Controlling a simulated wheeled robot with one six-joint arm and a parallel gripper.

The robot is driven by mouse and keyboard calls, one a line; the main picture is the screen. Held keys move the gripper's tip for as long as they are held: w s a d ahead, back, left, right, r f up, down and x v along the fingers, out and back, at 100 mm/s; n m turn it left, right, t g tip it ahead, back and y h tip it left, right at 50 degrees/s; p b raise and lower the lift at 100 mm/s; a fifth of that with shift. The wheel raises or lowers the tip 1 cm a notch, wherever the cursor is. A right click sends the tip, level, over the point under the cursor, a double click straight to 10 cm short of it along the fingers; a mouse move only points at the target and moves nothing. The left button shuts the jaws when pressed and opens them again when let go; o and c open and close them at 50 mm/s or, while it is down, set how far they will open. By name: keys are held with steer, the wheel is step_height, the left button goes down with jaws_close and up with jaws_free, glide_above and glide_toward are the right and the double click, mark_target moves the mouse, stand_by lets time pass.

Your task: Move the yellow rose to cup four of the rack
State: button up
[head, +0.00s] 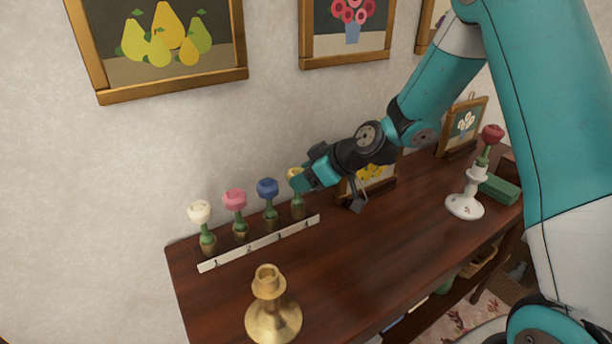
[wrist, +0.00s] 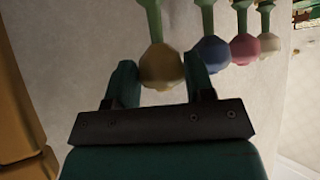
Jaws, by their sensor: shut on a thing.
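The yellow rose (head: 295,174) stands upright at the right end of the rack (head: 261,243), its stem reaching the fourth small cup (head: 298,212). In the wrist view the yellow rose head (wrist: 161,66) is between the two fingers. My gripper (head: 303,181) is shut on it from the right; it also shows in the wrist view (wrist: 161,78). The fingers partly hide the bloom in the head view. Whether the stem is fully seated in the cup is hard to tell. White (head: 200,211), pink (head: 235,199) and blue (head: 267,187) roses stand in the other cups, left to right.
A brass candlestick (head: 272,310) stands at the table's front left. A white holder (head: 465,205) with a red rose (head: 492,135) stands at the right, beside a green box (head: 500,190). A framed picture (head: 372,178) leans behind my gripper. The table's middle is clear.

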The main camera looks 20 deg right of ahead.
steer(key=shift+f, duration=0.2)
steer(key=o, duration=0.9)
steer(key=b+v, duration=0.1)
steer(key=v, duration=1.6)
steer(key=shift+s+d+r, duration=0.1)
steer(key=shift+d+r, duration=0.05)
steer(key=shift+r, duration=0.1)
